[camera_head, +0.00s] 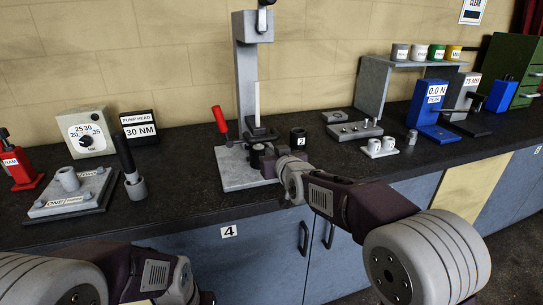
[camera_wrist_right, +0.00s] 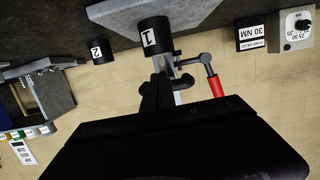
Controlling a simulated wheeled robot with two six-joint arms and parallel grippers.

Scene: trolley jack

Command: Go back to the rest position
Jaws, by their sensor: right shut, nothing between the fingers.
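My right gripper (camera_head: 268,165) reaches over the front of the press base plate (camera_head: 233,178) in the head view. It is shut and empty. In the right wrist view, which is upside down, its dark fingers (camera_wrist_right: 157,92) are together, close to a black cylinder labelled 1 (camera_wrist_right: 154,37). I cannot tell whether they touch it. A second black cylinder labelled 2 (camera_head: 298,138) stands to the right of the gripper and also shows in the wrist view (camera_wrist_right: 102,52). My left arm is at the bottom left, below the bench edge; its fingers do not show clearly.
The press column (camera_head: 247,85) rises behind the right gripper, with a red-handled lever (camera_head: 220,120) to its left. A grey plate fixture (camera_head: 72,193) and a black-handled tool (camera_head: 130,165) stand on the left.

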